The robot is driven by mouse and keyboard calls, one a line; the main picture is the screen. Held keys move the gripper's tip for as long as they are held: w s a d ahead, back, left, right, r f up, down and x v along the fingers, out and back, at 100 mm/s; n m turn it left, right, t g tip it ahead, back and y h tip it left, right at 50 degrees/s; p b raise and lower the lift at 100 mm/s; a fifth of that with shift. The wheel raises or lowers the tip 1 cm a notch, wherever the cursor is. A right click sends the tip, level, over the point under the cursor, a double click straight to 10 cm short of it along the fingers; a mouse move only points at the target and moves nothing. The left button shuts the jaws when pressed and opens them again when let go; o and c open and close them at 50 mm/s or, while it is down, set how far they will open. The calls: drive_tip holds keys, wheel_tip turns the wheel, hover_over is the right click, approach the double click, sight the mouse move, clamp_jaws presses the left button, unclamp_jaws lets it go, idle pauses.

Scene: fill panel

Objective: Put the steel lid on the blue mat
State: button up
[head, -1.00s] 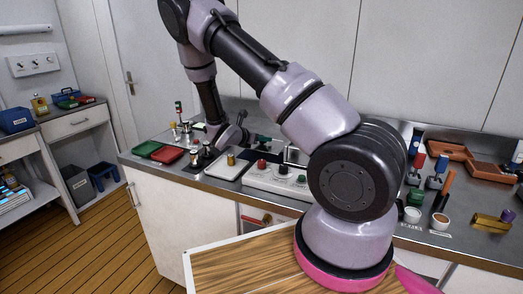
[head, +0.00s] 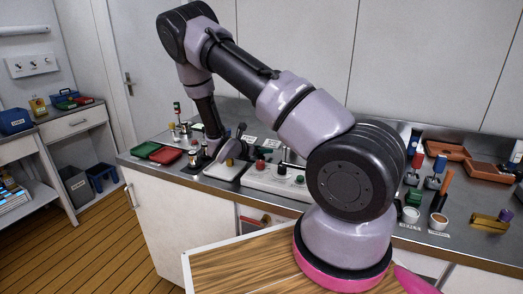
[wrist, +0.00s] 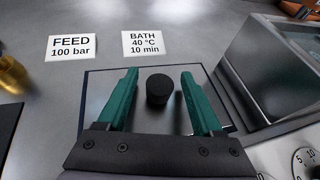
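In the wrist view the steel lid (wrist: 150,117) is a flat, shiny grey plate with a black round knob (wrist: 159,90). A thin dark-blue border (wrist: 88,92) shows around its edges; I cannot tell whether this is the blue mat under it or the lid's own rim. My gripper (wrist: 159,74) is open, its two teal fingers on either side of the knob with gaps between. The near part of the lid is hidden by my gripper. In the head view my gripper (head: 233,147) is low over the back of the counter, and the lid cannot be made out.
An open steel bath (wrist: 272,75) stands close on the right. Labels FEED (wrist: 73,47) and BATH (wrist: 144,43) lie behind the lid, with a brass part (wrist: 12,74) at left. In the head view, a green tray (head: 146,149) and a red tray (head: 165,155) sit left.

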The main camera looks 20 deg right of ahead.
drive_tip(key=shift+a+r, duration=0.15)
drive_tip(key=shift+r, duration=0.05)
drive_tip(key=v, duration=1.1)
drive_tip(key=shift+s+a, duration=0.25)
drive_tip(key=s+d+r+m+g+y, duration=0.2)
drive_tip(key=s+r+m+g+y, duration=0.1)
drive_tip(key=s+r+m, duration=0.45)
drive_tip(key=s+d+r+m+g+y, duration=0.25)
drive_tip(key=s+r+m, duration=0.25)
drive_tip(key=r+m, duration=0.5)
drive_tip(key=s+a+r+m+t+y, duration=0.2)
drive_tip(key=s+r+m+t+y, duration=0.1)
drive_tip(key=s+r, duration=0.4)
drive_tip(key=s+a+r+m+t+y, duration=0.3)
drive_tip(key=s+r+m+y, duration=0.2)
drive_tip(key=r, duration=0.5)
drive_tip(key=s+m, duration=0.2)
drive_tip(key=m, duration=0.1)
drive_tip(key=shift+s, duration=0.35)
